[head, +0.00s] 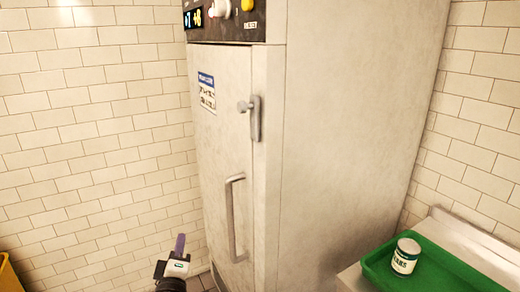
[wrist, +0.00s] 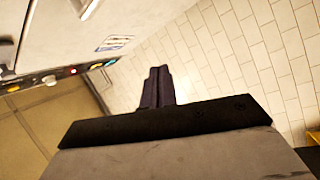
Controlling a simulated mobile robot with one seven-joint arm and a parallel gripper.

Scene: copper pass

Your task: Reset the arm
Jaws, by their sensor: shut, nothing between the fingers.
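My gripper (head: 180,243) shows at the bottom of the head view, in front of the white tiled wall and to the left of the tall steel cabinet. Its dark fingers point up. In the wrist view my gripper (wrist: 158,72) has its two dark fingers side by side and touching, with nothing held. The fingers are apart from the cabinet door and the wall.
The tall steel cabinet (head: 335,130) has a shut door with a bar handle (head: 232,218), a latch (head: 254,118) and a control panel (head: 225,18) on top. A green tray (head: 440,272) with a labelled can (head: 405,256) sits on the counter at right. Something yellow (head: 8,272) stands at lower left.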

